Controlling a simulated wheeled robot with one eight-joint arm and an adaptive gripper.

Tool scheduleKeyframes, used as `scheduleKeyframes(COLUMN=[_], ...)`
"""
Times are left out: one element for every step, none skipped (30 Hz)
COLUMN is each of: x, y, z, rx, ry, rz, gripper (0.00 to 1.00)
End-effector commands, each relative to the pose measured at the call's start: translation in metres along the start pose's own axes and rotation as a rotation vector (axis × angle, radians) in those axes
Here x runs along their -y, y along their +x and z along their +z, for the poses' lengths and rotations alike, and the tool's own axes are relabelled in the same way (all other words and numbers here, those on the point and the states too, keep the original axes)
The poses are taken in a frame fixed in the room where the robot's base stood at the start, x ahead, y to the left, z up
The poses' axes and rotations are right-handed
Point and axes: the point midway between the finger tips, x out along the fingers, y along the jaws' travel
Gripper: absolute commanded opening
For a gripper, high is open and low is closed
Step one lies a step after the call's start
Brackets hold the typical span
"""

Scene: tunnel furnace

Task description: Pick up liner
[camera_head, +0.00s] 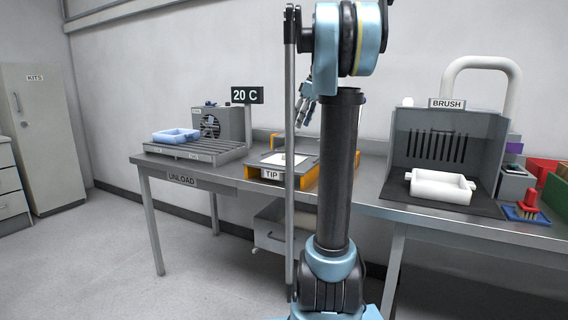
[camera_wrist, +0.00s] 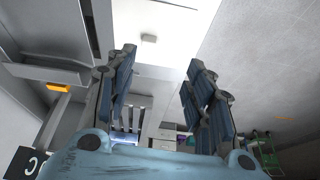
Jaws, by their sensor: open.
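I cannot tell for sure which thing is the liner. A white, flat piece (camera_head: 283,160) lies on the orange-edged TIP stand (camera_head: 309,177) on the bench, partly hidden by my arm. A light blue tray (camera_head: 176,135) sits on the slatted UNLOAD rack at left. A white two-handled trough (camera_head: 440,187) stands on the dark mat under the BRUSH hood. My gripper (camera_head: 304,103) is raised above the bench behind my arm, apart from all of these. In the wrist view my gripper (camera_wrist: 160,72) has its fingers spread wide, with nothing between them.
The long grey bench (camera_head: 375,188) runs along the wall. A fan box (camera_head: 217,125) and a "20 C" sign (camera_head: 247,95) stand at its left. A red brush (camera_head: 529,200) and a green bin (camera_head: 555,188) are at right. Floor at left is clear.

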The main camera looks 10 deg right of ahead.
Motion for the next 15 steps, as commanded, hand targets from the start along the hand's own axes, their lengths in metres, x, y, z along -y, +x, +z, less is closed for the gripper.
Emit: scheduleKeyframes(x=[-0.009,-0.012,-0.016,-0.018,-0.02,-0.021,-0.022,-0.022,-0.022,-0.022,-0.022,-0.022,-0.022,-0.022,-0.022], y=[-0.003,-0.004,-0.005,-0.006,-0.006,-0.005,-0.004,-0.001,0.004,0.008,0.013,0.02,0.025,0.031,0.038], z=[-0.004,-0.005,-0.007,-0.008,-0.009,-0.01,-0.01,-0.01,-0.01,-0.011,-0.011,-0.011,-0.011,-0.011,-0.011], rx=[-0.006,-0.009,-0.012,-0.013,-0.015,-0.016,-0.017,-0.017,-0.017,-0.017,-0.017,-0.017,-0.017,-0.017,-0.017], ry=[-0.013,-0.022,-0.031,-0.036,-0.041,-0.046,-0.048,-0.049,-0.05,-0.05,-0.05,-0.05,-0.05,-0.05,-0.05], rz=[-0.002,-0.002,-0.003,-0.004,-0.004,-0.005,-0.005,-0.005,-0.005,-0.005,-0.005,-0.005,-0.005,-0.005,-0.005], gripper=[0.48,0.48,0.48,0.48,0.48,0.48,0.48,0.48,0.48,0.48,0.48,0.48,0.48,0.48,0.48])
